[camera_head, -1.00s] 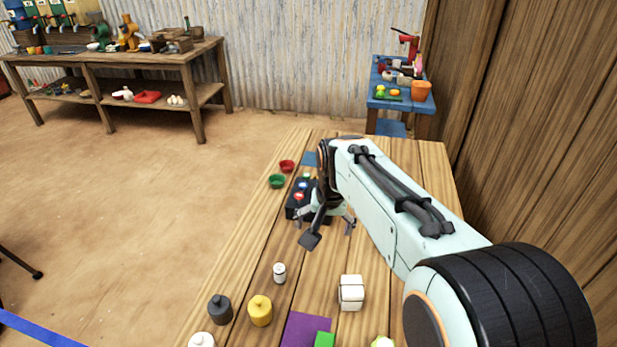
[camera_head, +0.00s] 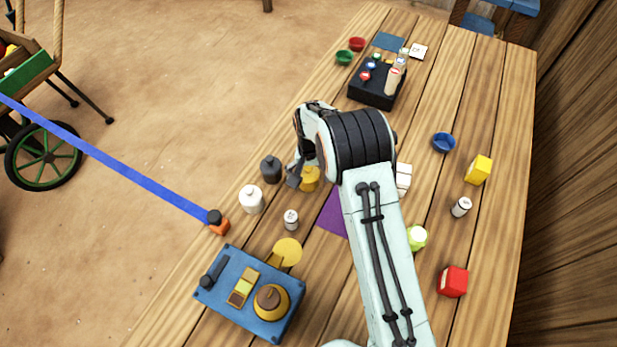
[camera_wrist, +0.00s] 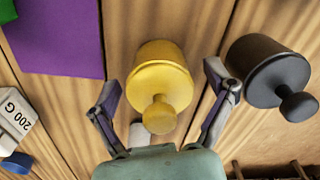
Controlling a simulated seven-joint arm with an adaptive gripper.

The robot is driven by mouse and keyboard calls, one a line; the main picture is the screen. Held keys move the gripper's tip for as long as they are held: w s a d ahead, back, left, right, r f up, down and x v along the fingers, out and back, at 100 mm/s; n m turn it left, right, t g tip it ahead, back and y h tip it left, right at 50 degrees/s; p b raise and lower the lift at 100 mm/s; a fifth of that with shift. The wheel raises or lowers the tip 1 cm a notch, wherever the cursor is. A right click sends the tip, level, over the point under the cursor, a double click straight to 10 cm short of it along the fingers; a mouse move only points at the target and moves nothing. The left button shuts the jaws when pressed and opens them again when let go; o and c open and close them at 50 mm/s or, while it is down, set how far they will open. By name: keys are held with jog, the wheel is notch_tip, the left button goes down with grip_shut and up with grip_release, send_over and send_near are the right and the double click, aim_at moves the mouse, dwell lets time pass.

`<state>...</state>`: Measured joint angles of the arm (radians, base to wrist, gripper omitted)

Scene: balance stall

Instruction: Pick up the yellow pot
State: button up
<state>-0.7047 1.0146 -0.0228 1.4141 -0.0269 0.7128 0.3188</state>
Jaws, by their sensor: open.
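The yellow pot (camera_wrist: 160,82), a short cylinder with a knobbed lid, stands on the wooden table. In the head view the yellow pot (camera_head: 310,179) is partly hidden by my gripper (camera_head: 297,172). In the wrist view my gripper (camera_wrist: 160,113) is open, with one finger on each side of the pot and visible gaps between. I cannot tell whether the fingertips are down at the pot's height.
A dark grey pot (camera_wrist: 268,72) stands close beside the right finger in the wrist view. A white pot (camera_head: 251,200), a small white canister (camera_head: 291,219) and a purple mat (camera_head: 332,214) are near. A blue tray (camera_head: 222,301) with a balance lies at the front.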

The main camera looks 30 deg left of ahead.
jog(key=c, duration=1.3)
jog(key=shift+r, duration=0.1)
